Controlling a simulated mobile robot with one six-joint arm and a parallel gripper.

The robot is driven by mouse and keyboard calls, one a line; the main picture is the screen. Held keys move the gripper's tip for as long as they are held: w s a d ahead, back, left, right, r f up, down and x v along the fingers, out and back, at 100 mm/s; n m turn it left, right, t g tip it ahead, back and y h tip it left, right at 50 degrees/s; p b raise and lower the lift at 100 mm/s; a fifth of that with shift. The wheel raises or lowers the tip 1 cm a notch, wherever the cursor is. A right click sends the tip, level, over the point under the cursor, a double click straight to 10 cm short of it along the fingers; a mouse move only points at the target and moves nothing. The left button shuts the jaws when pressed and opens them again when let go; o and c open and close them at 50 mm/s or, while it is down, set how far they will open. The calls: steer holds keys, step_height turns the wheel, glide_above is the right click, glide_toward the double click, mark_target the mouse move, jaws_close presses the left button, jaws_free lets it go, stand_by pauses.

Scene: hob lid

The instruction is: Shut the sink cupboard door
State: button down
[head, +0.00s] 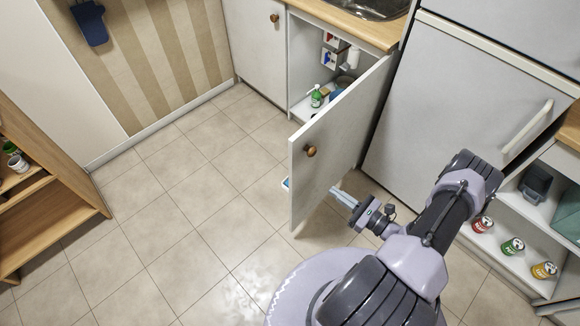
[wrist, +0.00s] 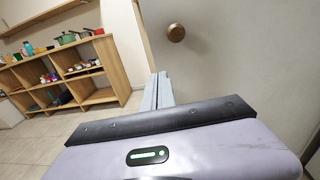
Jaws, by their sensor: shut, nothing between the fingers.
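The sink cupboard door (head: 336,142) is a pale panel with a round wooden knob (head: 310,151). It stands wide open, swung out from the cupboard (head: 301,62) under the sink (head: 362,6). My gripper (head: 337,191) is shut and empty, low down at the door's outer side, on the side away from the cupboard's inside. In the wrist view the door (wrist: 232,70) fills the right, with its knob (wrist: 176,32) above and beyond the fingers (wrist: 158,92). I cannot tell whether the fingertips touch the door.
Bottles, including a green one (head: 317,97), stand inside the cupboard. A grey fridge (head: 455,95) stands right of it. A shelf with tins (head: 512,246) is at the right. A wooden shelf unit (head: 50,200) is at the left.

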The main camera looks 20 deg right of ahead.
mark_target(296, 165)
steer(key=b+x, duration=0.1)
steer(key=x, duration=0.3)
steer(key=b+x, duration=0.1)
steer(key=x, duration=0.3)
steer(key=b+x, duration=0.1)
steer(key=x, duration=0.4)
steer(key=shift+a+f+b, duration=0.1)
steer(key=shift+f+b, duration=0.2)
steer(key=shift+b, duration=0.05)
steer(key=shift+w+a+r, duration=0.15)
steer(key=shift+w, duration=0.25)
